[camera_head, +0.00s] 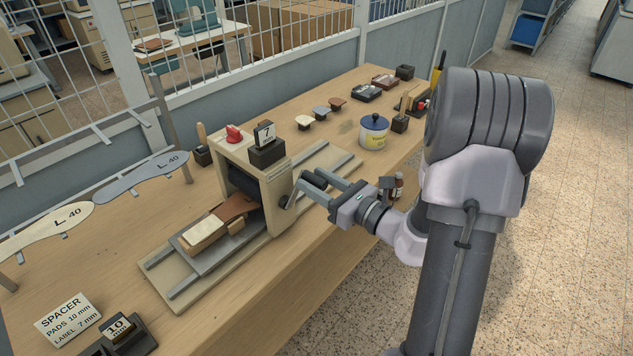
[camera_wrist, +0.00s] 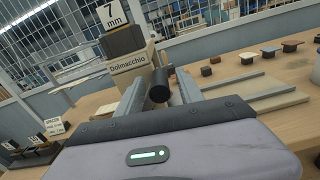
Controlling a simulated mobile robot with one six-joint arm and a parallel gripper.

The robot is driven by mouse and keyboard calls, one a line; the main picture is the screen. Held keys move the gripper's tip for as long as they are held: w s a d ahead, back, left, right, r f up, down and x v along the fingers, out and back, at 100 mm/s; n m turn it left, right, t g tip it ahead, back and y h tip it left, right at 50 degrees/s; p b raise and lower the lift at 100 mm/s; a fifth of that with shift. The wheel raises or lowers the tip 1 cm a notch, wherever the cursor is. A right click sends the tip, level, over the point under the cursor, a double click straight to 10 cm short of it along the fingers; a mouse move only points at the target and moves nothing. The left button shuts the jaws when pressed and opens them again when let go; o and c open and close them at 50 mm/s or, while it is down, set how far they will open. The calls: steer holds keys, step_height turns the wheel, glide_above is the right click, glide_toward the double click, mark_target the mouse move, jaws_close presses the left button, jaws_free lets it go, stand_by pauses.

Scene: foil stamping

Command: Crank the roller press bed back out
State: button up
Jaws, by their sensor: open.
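The roller press (camera_head: 278,190) is a cream frame with a dark roller, standing on a long base with rails. Its grey bed (camera_head: 218,254) sticks out on the near-left side of the roller, carrying a cream block (camera_head: 203,234) and a brown leather piece (camera_head: 236,207). The crank is on the press's right side, its arm (camera_head: 289,199) partly hidden by my gripper (camera_head: 314,184). In the wrist view, the dark crank handle (camera_wrist: 158,86) lies between my gripper's two open fingers, with a gap visible on each side.
A "7" spacer block (camera_head: 266,148) and red knob (camera_head: 234,134) sit on top of the press. A blue-lidded tub (camera_head: 373,132) and small bottles (camera_head: 398,181) stand to the right. The near-left table holds a spacer sign (camera_head: 68,318) and a "10 mm" block (camera_head: 118,328).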

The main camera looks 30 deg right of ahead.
steer(key=shift+c, duration=0.4)
jaws_close()
stand_by(0.9)
